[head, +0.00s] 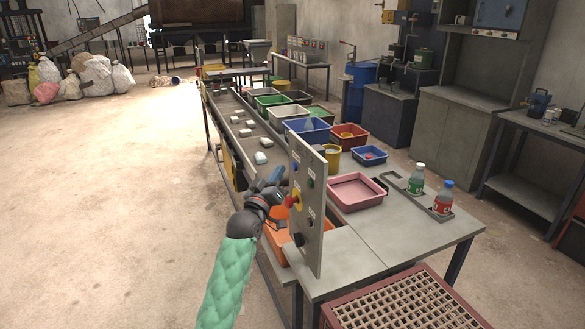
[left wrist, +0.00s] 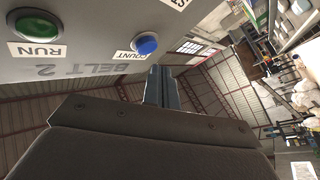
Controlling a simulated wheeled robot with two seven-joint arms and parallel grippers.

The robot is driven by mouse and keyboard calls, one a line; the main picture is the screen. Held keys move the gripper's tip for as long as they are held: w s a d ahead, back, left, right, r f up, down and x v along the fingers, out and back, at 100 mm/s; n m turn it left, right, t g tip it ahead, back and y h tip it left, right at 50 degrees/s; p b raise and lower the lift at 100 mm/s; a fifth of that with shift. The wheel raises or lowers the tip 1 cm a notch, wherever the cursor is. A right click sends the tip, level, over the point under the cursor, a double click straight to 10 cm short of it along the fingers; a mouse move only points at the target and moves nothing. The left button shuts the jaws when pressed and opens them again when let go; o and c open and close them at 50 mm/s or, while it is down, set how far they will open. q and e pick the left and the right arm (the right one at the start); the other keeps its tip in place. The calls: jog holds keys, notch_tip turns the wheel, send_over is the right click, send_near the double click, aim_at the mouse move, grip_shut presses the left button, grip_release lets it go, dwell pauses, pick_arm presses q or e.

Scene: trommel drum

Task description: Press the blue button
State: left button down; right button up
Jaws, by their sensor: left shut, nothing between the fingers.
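The blue button (left wrist: 146,44) is a round cap on a grey control panel (left wrist: 95,60), next to a label reading COUNT. In the head view the panel (head: 306,225) stands upright on the near end of the bench, and the blue button (head: 311,183) is on its upper part. My left gripper (head: 275,175) is shut and empty, in front of the panel's left side. In the left wrist view its fingers (left wrist: 163,80) end close beside the blue button, appearing apart from it; the depth gap is hard to judge. My right gripper is in neither view.
A green button (left wrist: 38,26) labelled RUN sits beside the blue one. A red knob on a yellow plate (head: 295,197) is lower on the panel, close to my left wrist. A pink tray (head: 355,204) and two bottles (head: 443,197) stand behind.

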pick_arm(q)
jog(key=a, duration=0.2)
jog(key=s+a, duration=0.1)
jog(key=a, duration=0.1)
jog(key=shift+s, duration=0.2)
dwell(0.6)
